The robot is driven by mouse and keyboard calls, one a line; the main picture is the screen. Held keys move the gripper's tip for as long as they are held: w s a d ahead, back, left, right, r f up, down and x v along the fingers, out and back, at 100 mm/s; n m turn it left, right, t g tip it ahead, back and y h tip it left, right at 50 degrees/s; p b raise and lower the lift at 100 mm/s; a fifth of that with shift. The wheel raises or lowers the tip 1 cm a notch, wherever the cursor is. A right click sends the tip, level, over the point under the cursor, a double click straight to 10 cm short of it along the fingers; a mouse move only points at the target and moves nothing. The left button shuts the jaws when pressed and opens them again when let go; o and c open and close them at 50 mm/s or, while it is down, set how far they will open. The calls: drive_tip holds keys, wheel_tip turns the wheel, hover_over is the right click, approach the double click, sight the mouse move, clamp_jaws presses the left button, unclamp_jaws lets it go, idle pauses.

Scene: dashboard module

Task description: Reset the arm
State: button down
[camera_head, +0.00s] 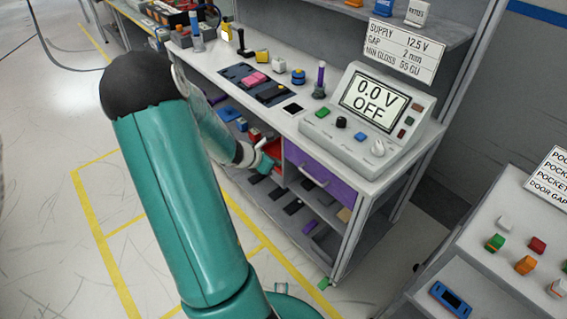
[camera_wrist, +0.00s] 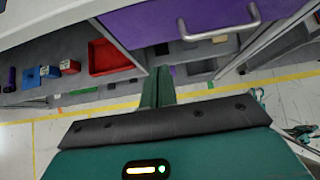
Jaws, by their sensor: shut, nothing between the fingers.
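My teal arm crosses the left half of the head view and bends down toward the front of the workbench. My gripper (camera_head: 264,161) is beside the left end of a purple drawer (camera_head: 321,180), in front of the bench. In the wrist view my gripper (camera_wrist: 157,72) shows two green fingers together, with nothing between them. The purple drawer front (camera_wrist: 170,22) with its metal handle (camera_wrist: 222,32) is above the fingertips. I cannot tell whether the gripper touches the bench.
A red tray (camera_wrist: 108,58) lies on the shelf left of the fingers. The bench top carries a power supply (camera_head: 367,112) reading 0.0 V OFF and several small parts. A second bench (camera_head: 500,262) stands at the right. Open floor (camera_head: 50,230) lies at the left.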

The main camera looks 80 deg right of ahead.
drive_tip(key=v, duration=0.5)
drive_tip(key=shift+w, duration=0.1)
drive_tip(key=w+a+r+m+t+y, duration=0.1)
drive_tip(key=w+a+r+m+t, duration=0.2)
drive_tip(key=w+a+r, duration=0.6)
drive_tip(key=w+a+r+m+t, duration=0.4)
drive_tip(key=w+a+r, duration=0.1)
drive_tip(key=w+a, duration=0.7)
drive_tip(key=a+r+m+t+y, duration=0.1)
drive_tip(key=a+r+t+y, duration=0.1)
drive_tip(key=a, duration=1.3)
drive_tip(key=s+a+r+m+t+y, duration=0.1)
drive_tip(key=a+r+y, duration=0.3)
drive_tip(key=a, duration=1)
wheel_tip(320, 180, up, 3)
drive_tip(key=shift+a+f+m+t, duration=0.1)
drive_tip(key=shift+a+m+t, duration=0.3)
drive_tip(key=shift+t, duration=0.5)
